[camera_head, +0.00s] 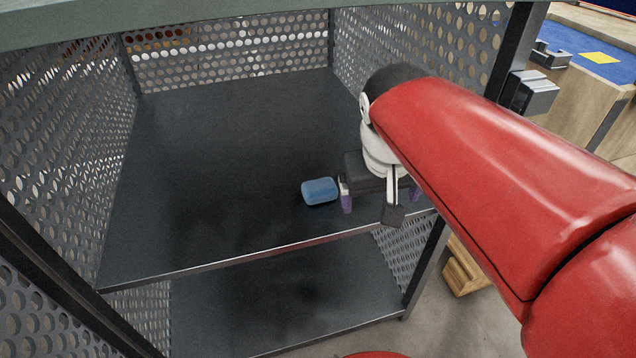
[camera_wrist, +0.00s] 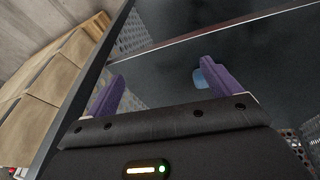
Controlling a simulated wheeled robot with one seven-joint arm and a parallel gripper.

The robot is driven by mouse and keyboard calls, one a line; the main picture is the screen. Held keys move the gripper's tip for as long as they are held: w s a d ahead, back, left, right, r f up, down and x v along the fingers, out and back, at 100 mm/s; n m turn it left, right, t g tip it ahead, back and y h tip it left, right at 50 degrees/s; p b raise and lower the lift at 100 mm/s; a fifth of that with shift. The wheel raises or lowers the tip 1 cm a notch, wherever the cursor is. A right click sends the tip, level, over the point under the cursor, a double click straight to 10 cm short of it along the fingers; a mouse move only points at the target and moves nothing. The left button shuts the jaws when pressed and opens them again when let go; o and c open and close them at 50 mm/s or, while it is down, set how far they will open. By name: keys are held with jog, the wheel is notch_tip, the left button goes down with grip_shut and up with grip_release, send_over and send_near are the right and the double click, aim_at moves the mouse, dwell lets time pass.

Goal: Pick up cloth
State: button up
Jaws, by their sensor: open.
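A small blue rounded bundle (camera_head: 320,191), which looks like the cloth, lies on the dark upper shelf near its front edge. It also shows in the wrist view (camera_wrist: 199,78), partly hidden behind the right-hand purple finger. My gripper (camera_head: 381,198) is at the front right of the shelf, just right of the bundle. In the wrist view, the two purple fingers of my gripper (camera_wrist: 163,71) stand wide apart with nothing between them. The bundle lies beyond the right-hand finger, not between the two. I cannot tell whether that finger touches it.
The dark upper shelf (camera_head: 210,150) is otherwise bare to the left and back. Perforated metal panels (camera_head: 230,50) enclose its sides and back. A lower shelf (camera_head: 290,295) lies beneath. A dark post (camera_head: 425,265) stands at the front right corner. Wooden blocks (camera_wrist: 50,75) show outside.

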aim_at(318, 180)
jog(key=w+a+g, duration=0.1)
jog(key=w+a, duration=0.2)
jog(key=w, duration=0.1)
jog(key=w+a+n+g, duration=0.1)
jog(key=w+a, duration=0.2)
jog(key=w, duration=0.1)
jog(key=w+a+f+g+y, duration=0.1)
jog(key=w+a, duration=0.2)
jog(key=w, duration=0.1)
jog(key=shift+w+a+f+n, duration=0.1)
jog(key=shift+w+a+n, duration=0.1)
jog(key=shift+w+n, duration=0.2)
notch_tip(318, 180, down, 8)
jog(key=shift+a+r+b, duration=0.1)
jog(key=shift+b, duration=1.1)
jog(key=c, duration=1.1)
jog(key=shift+r, duration=0.15)
jog(key=shift+c, duration=0.2)
